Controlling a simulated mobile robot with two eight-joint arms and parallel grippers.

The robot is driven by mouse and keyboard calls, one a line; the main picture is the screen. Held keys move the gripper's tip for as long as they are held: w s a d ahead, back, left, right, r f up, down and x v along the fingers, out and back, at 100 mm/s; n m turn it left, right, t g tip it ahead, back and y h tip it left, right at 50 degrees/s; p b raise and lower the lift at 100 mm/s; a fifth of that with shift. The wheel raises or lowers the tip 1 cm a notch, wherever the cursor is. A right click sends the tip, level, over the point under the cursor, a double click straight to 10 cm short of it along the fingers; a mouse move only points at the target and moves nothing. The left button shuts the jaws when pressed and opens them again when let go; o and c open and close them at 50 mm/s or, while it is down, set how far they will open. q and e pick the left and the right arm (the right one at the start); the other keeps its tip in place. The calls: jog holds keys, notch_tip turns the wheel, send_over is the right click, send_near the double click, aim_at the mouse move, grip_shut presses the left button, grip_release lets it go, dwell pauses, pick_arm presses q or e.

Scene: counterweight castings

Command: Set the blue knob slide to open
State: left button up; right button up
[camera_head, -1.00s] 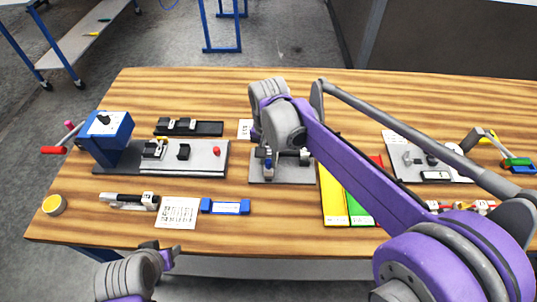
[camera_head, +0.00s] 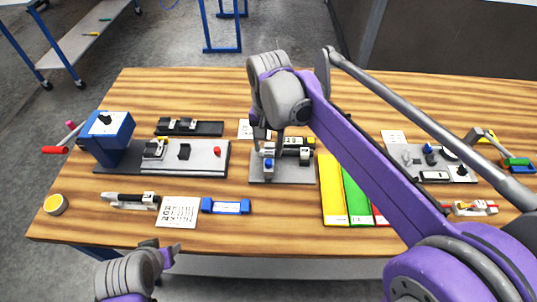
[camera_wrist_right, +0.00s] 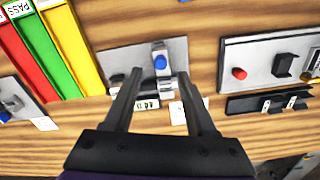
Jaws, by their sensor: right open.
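The blue knob (camera_head: 268,163) sits on a small slide on a grey plate (camera_head: 300,176) at the middle of the table, below my right gripper. In the right wrist view the blue knob (camera_wrist_right: 160,62) stands on a light slide piece, ahead of and between the fingertips, apart from them. My right gripper (camera_wrist_right: 157,78) is open and empty; in the head view its fingers (camera_head: 268,140) hang over the plate's back part. My left gripper (camera_head: 168,252) is at the table's front edge, away from the slide; its jaw state is unclear.
Yellow, green and red strips (camera_head: 333,190) lie right of the plate. A blue machine with a grey bed (camera_head: 205,157) stands left. A white card (camera_head: 245,128) lies behind the plate, and a blue level-like piece (camera_head: 226,206) in front. Another grey fixture plate (camera_head: 402,160) is at right.

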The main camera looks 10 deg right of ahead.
aim_at(269, 163)
notch_tip(269, 163, up, 5)
jog(key=shift+f, duration=0.2)
jog(key=shift+f, duration=0.1)
dwell(0.4)
jog(key=s+d+f+n+t, duration=0.2)
jog(key=s+f, duration=0.2)
jog(key=s, duration=0.1)
jog(key=s+d+f+n+t, duration=0.1)
jog(key=s+d+f+n, duration=0.1)
jog(key=s+f, duration=0.3)
jog(key=s+d+f+n+t, duration=0.1)
jog(key=s+f+n+t, duration=0.1)
jog(key=s+f, duration=0.3)
jog(key=shift+s+d+f+t, duration=0.15)
jog(key=shift+s+d+t, duration=0.2)
jog(key=shift+s, duration=0.4)
